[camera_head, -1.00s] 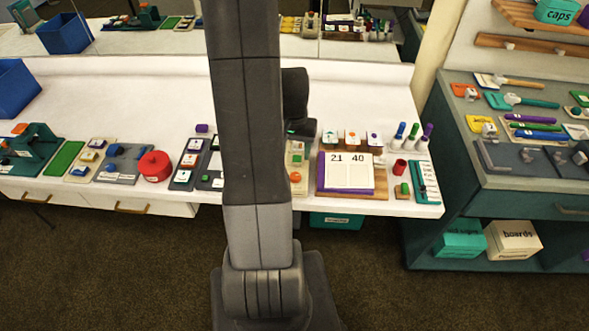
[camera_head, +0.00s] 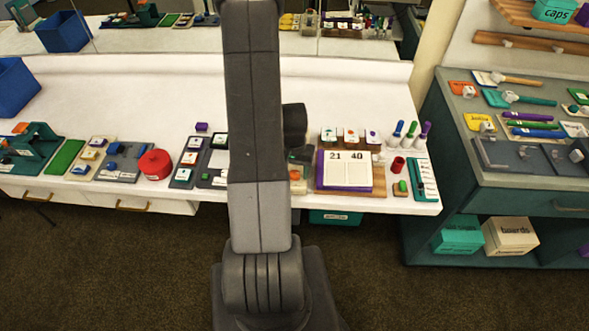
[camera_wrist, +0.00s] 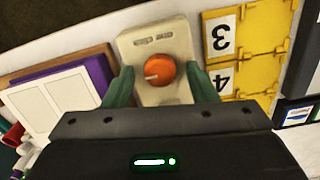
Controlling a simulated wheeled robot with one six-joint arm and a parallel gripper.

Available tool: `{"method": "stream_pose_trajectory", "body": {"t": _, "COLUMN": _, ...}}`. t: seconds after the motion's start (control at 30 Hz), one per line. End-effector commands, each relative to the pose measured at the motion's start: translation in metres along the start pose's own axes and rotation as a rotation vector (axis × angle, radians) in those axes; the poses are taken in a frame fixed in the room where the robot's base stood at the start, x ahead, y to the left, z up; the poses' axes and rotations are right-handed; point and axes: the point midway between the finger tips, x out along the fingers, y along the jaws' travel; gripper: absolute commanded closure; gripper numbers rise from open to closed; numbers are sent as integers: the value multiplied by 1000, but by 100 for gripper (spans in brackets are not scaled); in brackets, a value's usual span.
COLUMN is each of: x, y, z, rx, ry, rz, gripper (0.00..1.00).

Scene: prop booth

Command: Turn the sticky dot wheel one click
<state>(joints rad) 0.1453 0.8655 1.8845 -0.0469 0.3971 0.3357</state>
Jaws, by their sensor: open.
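An orange round knob (camera_wrist: 160,69) with a white pointer mark sits on a beige box (camera_wrist: 157,38); it appears to be the sticky dot wheel. My gripper (camera_wrist: 160,72) is open, with one green finger on each side of the knob. A gap shows between the knob and each finger, so I see no grip on it. In the head view, the knob (camera_head: 295,174) shows just right of my arm, which hides part of the beige box. My gripper is mostly hidden there.
A white pad on a purple base (camera_head: 344,172) is close by on the other side. A red round container (camera_head: 154,164) stands further left. The back of the white table (camera_head: 150,85) is clear.

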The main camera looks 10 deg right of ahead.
Motion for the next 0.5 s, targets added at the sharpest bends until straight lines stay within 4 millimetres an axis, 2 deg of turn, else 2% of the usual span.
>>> {"method": "stream_pose_trajectory", "body": {"t": 0.17, "x": 0, "y": 0, "z": 0, "rx": 0, "ry": 0, "rz": 0, "gripper": 50}}
{"method": "stream_pose_trajectory", "body": {"t": 0.37, "x": 0, "y": 0, "z": 0, "rx": 0, "ry": 0, "rz": 0, "gripper": 89}}
{"method": "stream_pose_trajectory", "body": {"t": 0.4, "x": 0, "y": 0, "z": 0, "rx": 0, "ry": 0, "rz": 0, "gripper": 92}}
{"method": "stream_pose_trajectory", "body": {"t": 0.5, "x": 0, "y": 0, "z": 0, "rx": -2, "ry": 0, "rz": 0, "gripper": 92}}
